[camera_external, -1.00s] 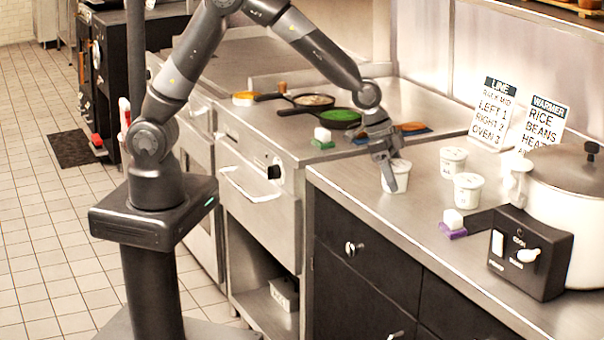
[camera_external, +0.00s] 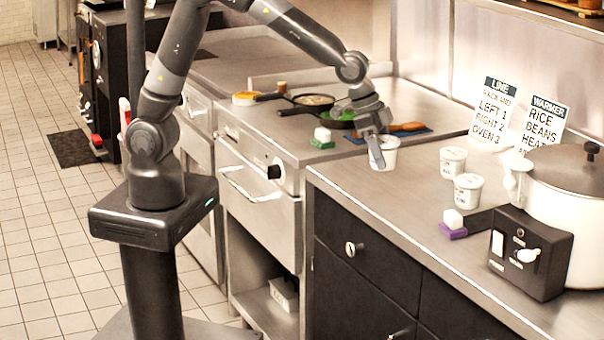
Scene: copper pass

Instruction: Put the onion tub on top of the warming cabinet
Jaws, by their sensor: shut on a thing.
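My gripper (camera_external: 376,152) is shut on a white tub (camera_external: 388,151) and holds it by its side near the left end of the steel counter. The tub looks upright and a little above the counter. Its label cannot be read, so I cannot tell whether it is the onion tub. Two similar white tubs stand on the counter to the right, one farther back (camera_external: 453,162) and one nearer (camera_external: 467,187). A black cabinet (camera_external: 128,50) at the far left may be the warming cabinet, but I cannot tell.
The griddle range (camera_external: 262,140) holds pans, including a green-filled one (camera_external: 333,115). A white pot (camera_external: 580,205) and black control box (camera_external: 528,252) stand on the counter (camera_external: 415,205) at right, near a purple-based block (camera_external: 453,224). Two signs lean behind.

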